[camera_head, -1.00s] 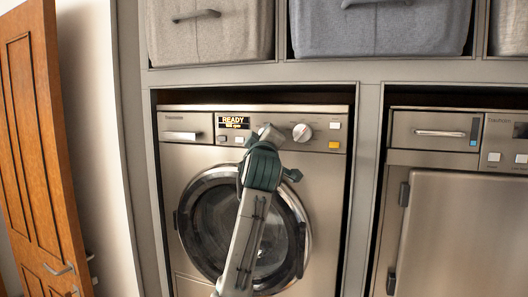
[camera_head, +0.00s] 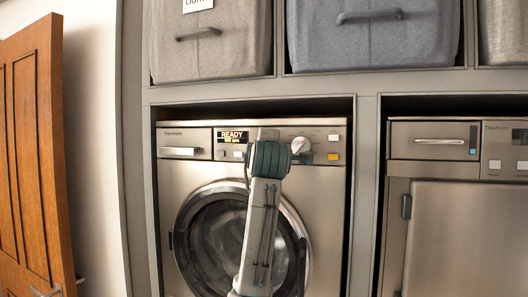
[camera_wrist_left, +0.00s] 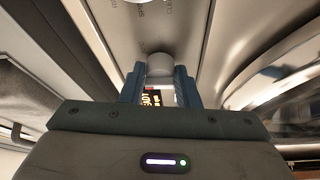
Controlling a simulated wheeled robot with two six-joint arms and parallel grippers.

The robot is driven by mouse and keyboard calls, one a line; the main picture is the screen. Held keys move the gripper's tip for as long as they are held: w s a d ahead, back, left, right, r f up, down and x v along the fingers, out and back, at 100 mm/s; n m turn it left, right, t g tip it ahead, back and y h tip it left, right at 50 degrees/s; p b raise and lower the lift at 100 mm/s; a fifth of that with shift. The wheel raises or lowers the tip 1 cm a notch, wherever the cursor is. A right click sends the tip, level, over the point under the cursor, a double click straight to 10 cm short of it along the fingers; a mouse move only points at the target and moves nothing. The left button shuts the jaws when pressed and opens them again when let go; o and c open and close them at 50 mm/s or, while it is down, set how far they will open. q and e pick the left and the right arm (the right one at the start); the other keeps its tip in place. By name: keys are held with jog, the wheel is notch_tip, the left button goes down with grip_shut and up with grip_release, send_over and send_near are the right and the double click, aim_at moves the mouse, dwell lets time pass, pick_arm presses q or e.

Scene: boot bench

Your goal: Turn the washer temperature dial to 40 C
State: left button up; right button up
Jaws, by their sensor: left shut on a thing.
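The washer (camera_head: 183,190) stands in the middle bay, with its control panel along the top. Its display (camera_head: 233,137) reads READY, with a smaller line below that is hard to read. My left gripper (camera_wrist_left: 160,74) is shut on a grey round dial (camera_wrist_left: 160,62), with one finger on each side. In the head view my own wrist hides this dial. The dial's setting and marks are hidden. A second, white dial (camera_head: 299,146) sits just to the right of my wrist and is free. My right gripper is not in view.
White and orange buttons (camera_head: 333,156) are right of the white dial. The round washer door (camera_head: 215,235) lies below, behind my left arm. Fabric baskets (camera_head: 375,40) sit on the shelf above. A second appliance (camera_head: 460,230) stands right, and a wooden door (camera_head: 30,150) left.

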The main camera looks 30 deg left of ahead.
pick_arm(q)
jog(key=o, duration=1)
jog(key=shift+c, duration=0.2)
jog(key=b+v, duration=0.4)
jog(key=v, duration=0.6)
jog(key=shift+s+d+b, duration=0.25)
jog(key=shift+s+b, duration=0.1)
jog(key=shift+b, duration=0.05)
jog(key=shift+f, duration=0.1)
